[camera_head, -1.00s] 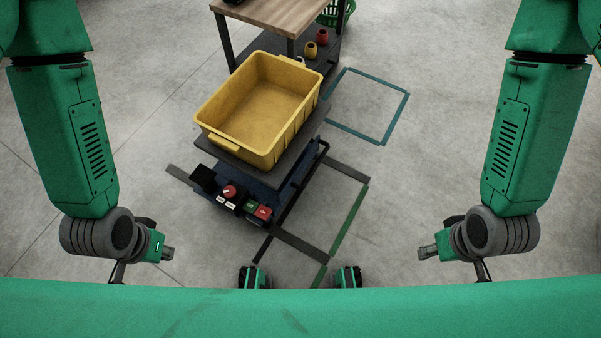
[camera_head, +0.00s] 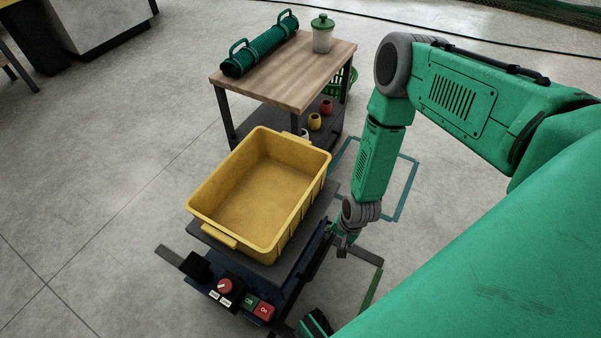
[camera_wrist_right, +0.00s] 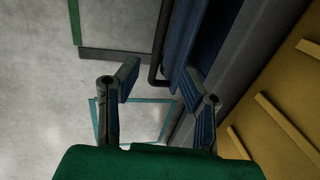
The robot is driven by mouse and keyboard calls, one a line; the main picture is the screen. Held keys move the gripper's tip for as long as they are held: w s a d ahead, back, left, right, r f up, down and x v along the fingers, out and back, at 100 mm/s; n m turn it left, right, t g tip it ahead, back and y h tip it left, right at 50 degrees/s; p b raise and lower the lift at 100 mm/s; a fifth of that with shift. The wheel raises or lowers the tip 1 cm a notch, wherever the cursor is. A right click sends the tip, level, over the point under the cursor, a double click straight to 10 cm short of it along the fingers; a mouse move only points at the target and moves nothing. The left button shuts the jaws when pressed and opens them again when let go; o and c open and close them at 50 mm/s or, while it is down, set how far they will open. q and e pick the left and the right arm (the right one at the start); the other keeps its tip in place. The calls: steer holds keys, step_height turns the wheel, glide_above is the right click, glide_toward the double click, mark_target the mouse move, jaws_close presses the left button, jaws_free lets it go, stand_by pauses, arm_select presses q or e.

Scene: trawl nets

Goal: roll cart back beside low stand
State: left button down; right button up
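The cart has a dark grey top plate (camera_head: 262,268) over a blue base and carries an empty yellow bin (camera_head: 212,222). A control panel with a red knob (camera_head: 224,286) and green and red buttons is at its near end. The wooden-topped stand (camera_head: 292,77) is beyond the cart's far end. My right gripper (camera_head: 346,246) hangs down at the cart's right side. In the right wrist view its fingers (camera_wrist_right: 158,84) are apart, with a dark bent bar (camera_wrist_right: 155,72) of the cart beside or between them; contact cannot be told.
The stand holds a green roll (camera_head: 262,46) and a lidded jar (camera_head: 322,38), with small pots below. Floor to the left is clear.

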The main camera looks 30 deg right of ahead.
steer(key=b, duration=0.4)
glide_above(325, 252)
steer(key=s, duration=0.1)
step_height(325, 252, down, 8)
steer(key=f, duration=0.2)
steer(key=f+b, duration=0.2)
steer(key=f, duration=0.1)
steer(key=shift+w+f, duration=0.35)
steer(key=shift+w, duration=0.05)
steer(key=shift+a, duration=0.15)
steer(key=c, duration=0.7)
jaws_close()
